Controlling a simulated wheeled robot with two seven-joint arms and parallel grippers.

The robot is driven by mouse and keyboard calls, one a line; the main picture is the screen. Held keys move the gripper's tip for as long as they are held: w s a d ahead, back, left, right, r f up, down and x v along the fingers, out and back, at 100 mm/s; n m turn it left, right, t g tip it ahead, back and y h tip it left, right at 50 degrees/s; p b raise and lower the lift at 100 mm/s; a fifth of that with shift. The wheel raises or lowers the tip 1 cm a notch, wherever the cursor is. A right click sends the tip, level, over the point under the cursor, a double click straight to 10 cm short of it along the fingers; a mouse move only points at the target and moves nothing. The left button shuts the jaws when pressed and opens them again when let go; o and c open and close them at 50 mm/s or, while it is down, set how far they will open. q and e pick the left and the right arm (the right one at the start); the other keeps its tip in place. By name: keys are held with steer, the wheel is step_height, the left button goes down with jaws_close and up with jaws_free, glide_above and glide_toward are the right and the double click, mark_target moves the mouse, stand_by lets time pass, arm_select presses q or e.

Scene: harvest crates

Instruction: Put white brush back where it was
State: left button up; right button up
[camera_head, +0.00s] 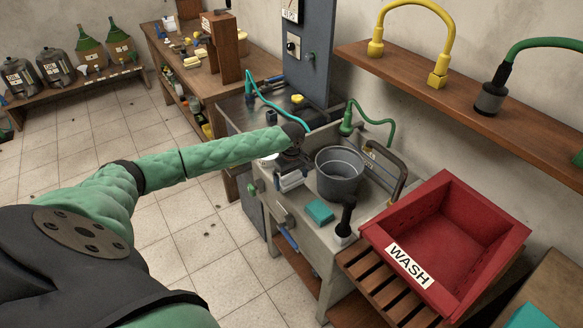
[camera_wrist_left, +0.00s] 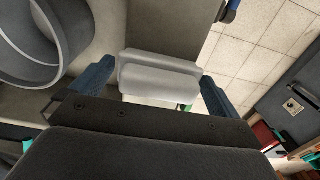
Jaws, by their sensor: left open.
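A pale white block-shaped thing (camera_wrist_left: 160,76), which looks like the white brush, lies between the fingers of my left gripper (camera_wrist_left: 156,73) in the left wrist view. The fingers are apart, one at each end of it. In the head view my left gripper (camera_head: 291,163) is over the left end of the grey sink bench, and a white piece (camera_head: 291,180) shows just below it. The gripper hides part of it, and I cannot tell whether the fingers touch it. My right gripper is not in view.
A grey bucket (camera_head: 340,178) stands right of the gripper and also shows in the left wrist view (camera_wrist_left: 68,25). A teal sponge (camera_head: 319,211) and a black-handled brush (camera_head: 345,222) are in front. A red WASH crate (camera_head: 483,205) is at right. Open floor lies left.

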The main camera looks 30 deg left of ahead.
mark_target(291, 175)
arm_select(q)
step_height(291, 175, up, 2)
steer(key=shift+r+b, duration=0.1)
steer(key=shift+b, duration=0.4)
step_height(291, 175, up, 10)
steer(key=b, duration=0.3)
steer(key=shift+f, duration=0.2)
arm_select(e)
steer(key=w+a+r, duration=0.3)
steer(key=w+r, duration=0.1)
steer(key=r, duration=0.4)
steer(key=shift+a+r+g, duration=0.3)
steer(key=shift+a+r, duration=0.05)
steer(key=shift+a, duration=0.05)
arm_select(q)
steer(key=shift+f, duration=0.1)
